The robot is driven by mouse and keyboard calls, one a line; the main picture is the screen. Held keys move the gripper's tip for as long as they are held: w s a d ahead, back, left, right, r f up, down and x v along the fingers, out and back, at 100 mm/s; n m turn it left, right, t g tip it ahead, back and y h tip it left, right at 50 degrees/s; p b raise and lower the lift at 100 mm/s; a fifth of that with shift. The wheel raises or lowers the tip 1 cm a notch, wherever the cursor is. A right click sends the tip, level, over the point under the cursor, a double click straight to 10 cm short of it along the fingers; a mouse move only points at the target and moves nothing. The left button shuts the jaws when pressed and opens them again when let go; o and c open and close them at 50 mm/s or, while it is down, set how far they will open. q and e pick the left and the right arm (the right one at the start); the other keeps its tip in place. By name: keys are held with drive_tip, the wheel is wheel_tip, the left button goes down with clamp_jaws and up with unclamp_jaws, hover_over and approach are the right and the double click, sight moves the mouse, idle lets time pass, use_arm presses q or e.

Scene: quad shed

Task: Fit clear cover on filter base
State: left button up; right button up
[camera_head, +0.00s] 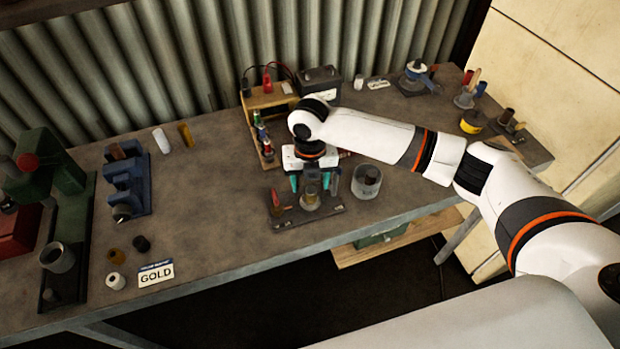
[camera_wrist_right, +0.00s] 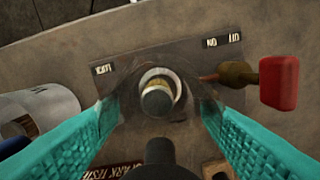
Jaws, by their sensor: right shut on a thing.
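The filter base (camera_head: 309,203) stands on a dark plate (camera_head: 334,215) near the table's front edge. In the wrist view its pale ring and round post (camera_wrist_right: 157,99) show between my fingers. My right gripper (camera_head: 310,183) points down over it, with teal fingers on either side. It is shut on the clear cover (camera_wrist_right: 128,110), a faint see-through shape between the fingers. The cover appears lined up around or above the post; I cannot tell whether it touches the base. My left gripper is not in view.
A clear jar (camera_head: 367,182) stands close to the right of the plate. A red-handled valve (camera_wrist_right: 278,83) sits beside the post. A blue stand (camera_head: 126,180) is at left, with bare tabletop (camera_head: 210,215) between.

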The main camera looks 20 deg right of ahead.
drive_tip(key=shift+f, duration=1)
drive_tip(key=o, duration=1)
drive_tip(key=shift+c, duration=0.2)
drive_tip(key=o, duration=0.5)
drive_tip(key=shift+a, duration=0.1)
drive_tip(key=shift+d+r, duration=0.2)
drive_tip(key=shift+d, duration=0.1)
drive_tip(key=shift+a+r, duration=0.1)
